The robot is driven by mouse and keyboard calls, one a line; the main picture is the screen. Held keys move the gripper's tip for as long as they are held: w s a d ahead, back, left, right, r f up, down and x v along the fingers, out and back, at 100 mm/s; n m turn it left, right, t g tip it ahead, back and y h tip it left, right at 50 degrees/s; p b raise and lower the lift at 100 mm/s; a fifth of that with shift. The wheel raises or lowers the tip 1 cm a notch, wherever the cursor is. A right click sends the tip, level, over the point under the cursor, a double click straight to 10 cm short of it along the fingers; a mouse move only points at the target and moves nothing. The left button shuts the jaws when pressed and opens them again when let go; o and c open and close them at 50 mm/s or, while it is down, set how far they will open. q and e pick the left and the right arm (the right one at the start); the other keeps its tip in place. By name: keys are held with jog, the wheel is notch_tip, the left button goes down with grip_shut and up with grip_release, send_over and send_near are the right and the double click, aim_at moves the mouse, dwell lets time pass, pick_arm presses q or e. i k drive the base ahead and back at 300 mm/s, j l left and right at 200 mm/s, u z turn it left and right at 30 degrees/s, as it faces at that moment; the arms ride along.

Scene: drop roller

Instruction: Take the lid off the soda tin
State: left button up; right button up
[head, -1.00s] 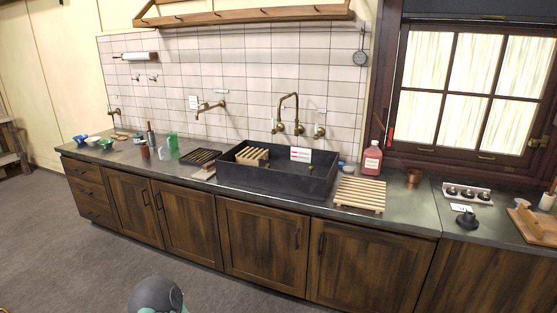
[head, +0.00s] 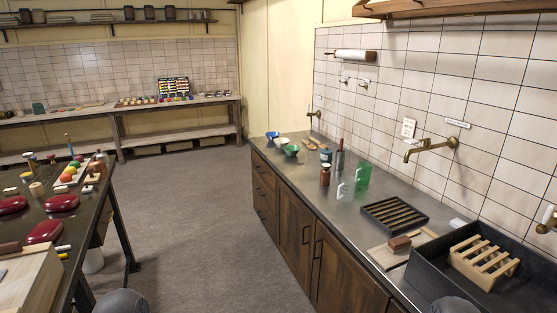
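I cannot tell with certainty which thing is the soda tin. On the steel counter (head: 372,190) stand a small bluish-grey container (head: 326,155), a brown bottle or jar (head: 325,174) and a dark tall bottle (head: 340,155) in the head view. They are too small for me to make out a lid. Neither of my grippers is in view. Only rounded grey parts of my arms show at the bottom edge.
Blue, white and green bowls (head: 291,151) stand at the counter's far end. A green bottle (head: 363,176), black rack (head: 394,214) and dark sink (head: 425,262) are nearer. A table (head: 85,225) with red cases is at left. The floor (head: 195,220) between is clear.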

aim_at(326, 151)
jog(key=i+j+u, duration=0.3)
jog(key=i, duration=0.55)
jog(key=i+u, duration=0.25)
jog(key=i, duration=0.55)
jog(key=i+j+z, duration=0.1)
jog(key=i+z, duration=0.3)
jog(key=i+j+z, duration=0.15)
jog(key=z, duration=0.25)
jog(key=i+j+z, duration=0.6)
jog(key=z, duration=0.2)
jog(key=i+j+z, duration=0.15)
jog(key=j+z, duration=0.25)
